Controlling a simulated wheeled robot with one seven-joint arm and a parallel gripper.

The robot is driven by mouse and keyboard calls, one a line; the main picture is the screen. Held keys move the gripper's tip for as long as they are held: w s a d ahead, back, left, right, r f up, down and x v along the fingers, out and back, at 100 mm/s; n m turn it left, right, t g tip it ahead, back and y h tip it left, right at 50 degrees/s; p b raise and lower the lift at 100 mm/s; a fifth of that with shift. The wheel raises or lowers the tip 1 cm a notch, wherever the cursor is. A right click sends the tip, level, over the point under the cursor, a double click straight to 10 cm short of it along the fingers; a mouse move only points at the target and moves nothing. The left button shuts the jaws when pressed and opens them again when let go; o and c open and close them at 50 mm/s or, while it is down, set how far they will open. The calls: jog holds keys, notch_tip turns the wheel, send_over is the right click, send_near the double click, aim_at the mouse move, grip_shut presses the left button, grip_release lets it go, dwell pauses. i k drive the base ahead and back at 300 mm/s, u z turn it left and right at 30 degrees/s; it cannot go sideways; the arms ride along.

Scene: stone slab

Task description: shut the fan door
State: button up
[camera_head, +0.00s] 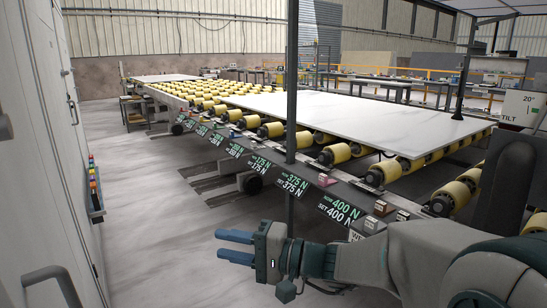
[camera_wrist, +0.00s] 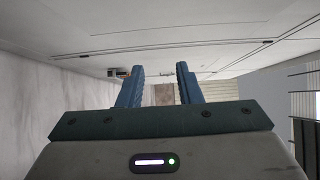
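A tall white panelled wall (camera_head: 40,110) with vertical seams fills the left edge of the head view. A grey bar handle (camera_head: 52,282) is at its lower left. No label marks the fan door, and I cannot tell which panel it is or whether it stands ajar. My gripper (camera_head: 222,245) reaches left over the floor, apart from the wall, with its two blue fingers spread and nothing between them. In the wrist view my gripper (camera_wrist: 160,68) is also open and empty. A pale surface with a long dark seam (camera_wrist: 180,47) lies beyond the fingertips.
A roller table with yellow rollers (camera_head: 335,153) and a white slab (camera_head: 350,118) stands to the right. A dark post (camera_head: 291,100) rises behind my gripper. A small rack of coloured items (camera_head: 95,190) is on the left wall. The floor (camera_head: 160,240) between is clear.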

aim_at(39, 268)
jog(key=z, duration=0.15)
jog(key=i, duration=1.15)
